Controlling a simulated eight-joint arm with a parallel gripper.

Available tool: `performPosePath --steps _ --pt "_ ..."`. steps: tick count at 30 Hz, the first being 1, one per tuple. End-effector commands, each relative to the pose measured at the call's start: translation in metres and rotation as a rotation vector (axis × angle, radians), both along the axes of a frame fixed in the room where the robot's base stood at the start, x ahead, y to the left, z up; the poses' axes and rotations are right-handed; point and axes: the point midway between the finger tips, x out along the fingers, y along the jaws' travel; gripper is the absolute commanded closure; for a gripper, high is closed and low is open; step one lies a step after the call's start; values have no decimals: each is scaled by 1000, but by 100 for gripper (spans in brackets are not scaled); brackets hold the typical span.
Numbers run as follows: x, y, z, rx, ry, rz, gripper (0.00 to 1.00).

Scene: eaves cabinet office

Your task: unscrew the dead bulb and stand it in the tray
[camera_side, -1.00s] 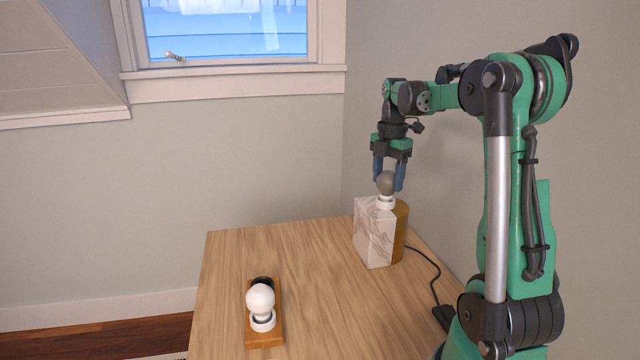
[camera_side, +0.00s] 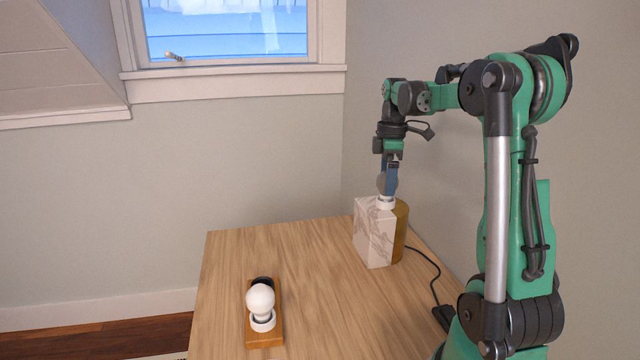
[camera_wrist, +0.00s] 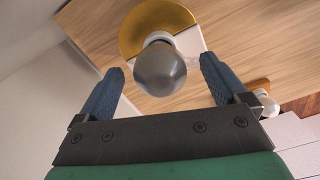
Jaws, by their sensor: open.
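The dead bulb (camera_side: 382,184) is grey and stands upright in a white collar on top of the marble-and-brass lamp base (camera_side: 374,233). In the wrist view the bulb (camera_wrist: 159,69) lies between my two blue fingers, with a gap on each side. My gripper (camera_side: 389,186) is open around the bulb, pointing down; one finger hides part of it in the side view. The wooden tray (camera_side: 264,340) is at the table's front left. A white bulb (camera_side: 260,300) stands upright in a white ring there, with a dark cup (camera_side: 262,281) behind it.
The lamp's black cord (camera_side: 432,262) runs over the table's right side to a dark block (camera_side: 443,317). The wooden table (camera_side: 318,285) is clear between the tray and the lamp. Walls stand close behind and to the right of the lamp.

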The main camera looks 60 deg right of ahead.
Motion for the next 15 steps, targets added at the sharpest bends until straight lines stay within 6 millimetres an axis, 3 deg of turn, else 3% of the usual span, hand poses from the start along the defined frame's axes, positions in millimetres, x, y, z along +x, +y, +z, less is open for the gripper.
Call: performPosePath --steps 9,15 --pt "0 0 0 0 0 -557 7" --pt "0 0 0 0 0 -691 7"
